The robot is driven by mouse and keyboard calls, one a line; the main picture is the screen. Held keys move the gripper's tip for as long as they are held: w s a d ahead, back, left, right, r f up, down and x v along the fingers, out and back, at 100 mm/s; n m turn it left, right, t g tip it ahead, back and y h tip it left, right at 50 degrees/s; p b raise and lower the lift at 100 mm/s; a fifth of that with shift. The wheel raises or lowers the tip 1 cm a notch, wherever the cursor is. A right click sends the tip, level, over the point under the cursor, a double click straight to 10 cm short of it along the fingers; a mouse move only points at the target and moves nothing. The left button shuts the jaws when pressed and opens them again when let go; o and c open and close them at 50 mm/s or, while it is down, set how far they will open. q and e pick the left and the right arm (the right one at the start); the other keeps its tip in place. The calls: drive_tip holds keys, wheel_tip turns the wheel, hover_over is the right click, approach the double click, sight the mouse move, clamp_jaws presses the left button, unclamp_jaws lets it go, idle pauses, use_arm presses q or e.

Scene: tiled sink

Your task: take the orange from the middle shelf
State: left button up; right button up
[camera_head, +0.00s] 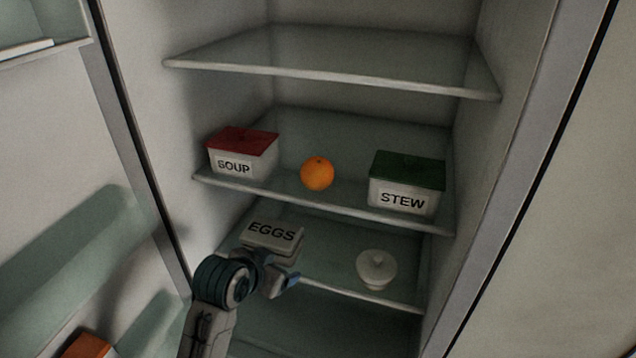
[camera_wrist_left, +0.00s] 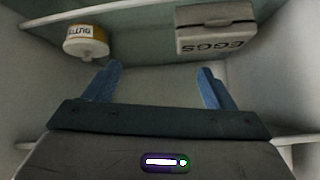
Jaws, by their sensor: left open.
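The orange (camera_head: 317,174) sits on the middle glass shelf (camera_head: 330,205) of the open fridge, between a red-lidded box labelled SOUP (camera_head: 241,152) and a green-lidded box labelled STEW (camera_head: 406,184). My left gripper (camera_head: 291,281) is below and a little left of the orange, near the lower shelf's front, in front of the EGGS box. In the left wrist view my left gripper (camera_wrist_left: 159,85) has its two blue fingers wide apart with nothing between them. The orange does not show in the left wrist view. My right gripper is not in view.
On the lower shelf are the EGGS box (camera_head: 271,238) and a white round tub (camera_head: 376,268); the left wrist view shows a tub with a yellow band (camera_wrist_left: 86,43). The top shelf (camera_head: 340,62) is empty. The open door (camera_head: 60,200) stands at left.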

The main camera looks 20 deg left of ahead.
sight(310, 174)
use_arm(q)
drive_tip(key=w+d+r+m+t+h, duration=0.15)
drive_tip(key=w+r, duration=0.25)
drive_tip(key=r, duration=0.5)
drive_tip(key=w+d+r+m+t, duration=0.1)
drive_tip(key=w+r+t, duration=0.15)
drive_tip(key=r, duration=0.65)
drive_tip(key=shift+n, duration=0.25)
drive_tip(key=p+x, duration=0.2)
drive_tip(key=x, duration=0.4)
drive_tip(key=shift+w+p, duration=0.3)
drive_tip(key=p+x, duration=0.3)
drive_tip(key=shift+w+d+f, duration=0.1)
drive_tip(key=shift+w+f, duration=0.15)
drive_tip(key=shift+f, duration=0.05)
drive_tip(key=shift+w+d+f, duration=0.15)
drive_tip(key=shift+w+f, duration=0.3)
drive_tip(key=shift+w, duration=0.15)
drive_tip(key=shift+r, duration=0.1)
drive_tip(key=c, duration=0.8)
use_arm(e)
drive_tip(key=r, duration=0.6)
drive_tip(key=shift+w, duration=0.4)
